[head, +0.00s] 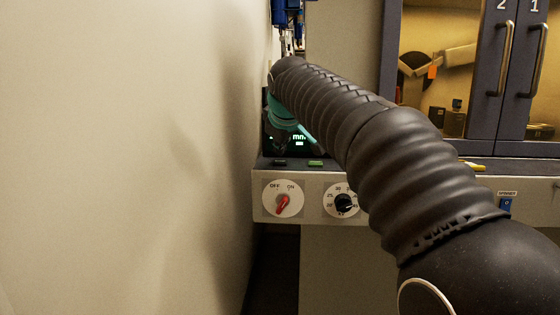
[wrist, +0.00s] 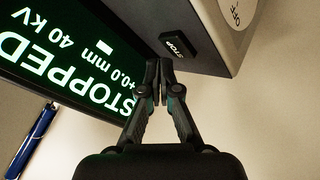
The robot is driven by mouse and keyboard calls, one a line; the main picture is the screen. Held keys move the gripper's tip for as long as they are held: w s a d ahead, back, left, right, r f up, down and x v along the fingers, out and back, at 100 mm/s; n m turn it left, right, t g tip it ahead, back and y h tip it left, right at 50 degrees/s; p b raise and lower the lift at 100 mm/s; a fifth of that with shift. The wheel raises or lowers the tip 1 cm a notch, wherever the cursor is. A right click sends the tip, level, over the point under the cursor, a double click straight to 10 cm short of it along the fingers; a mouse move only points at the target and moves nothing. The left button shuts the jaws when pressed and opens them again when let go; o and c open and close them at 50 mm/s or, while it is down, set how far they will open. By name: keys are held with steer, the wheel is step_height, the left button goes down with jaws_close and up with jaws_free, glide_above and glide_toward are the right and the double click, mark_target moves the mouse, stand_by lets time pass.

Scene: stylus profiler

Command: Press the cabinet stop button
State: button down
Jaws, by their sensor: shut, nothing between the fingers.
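The stop button (wrist: 178,45) is a small black block marked STOP, on the cabinet ledge near its corner in the wrist view. In the head view a dark button (head: 280,163) at the ledge's left end appears to be the same one. My gripper (wrist: 160,70) is shut and empty, its fingertips beside the button in the picture. I cannot tell whether they touch it. The screen (wrist: 70,50) reads STOPPED, +0.0 mm and 40 kV. In the head view my arm hides much of the screen.
A green button (head: 315,163) sits right of the dark one. Below are a red OFF/ON switch (head: 284,203) and a black dial (head: 345,203). A plain wall (head: 120,160) stands close on the left. Cabinet doors with handles (head: 506,58) are at right.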

mark_target(280, 162)
step_height(280, 162, up, 5)
steer(key=p, duration=0.5)
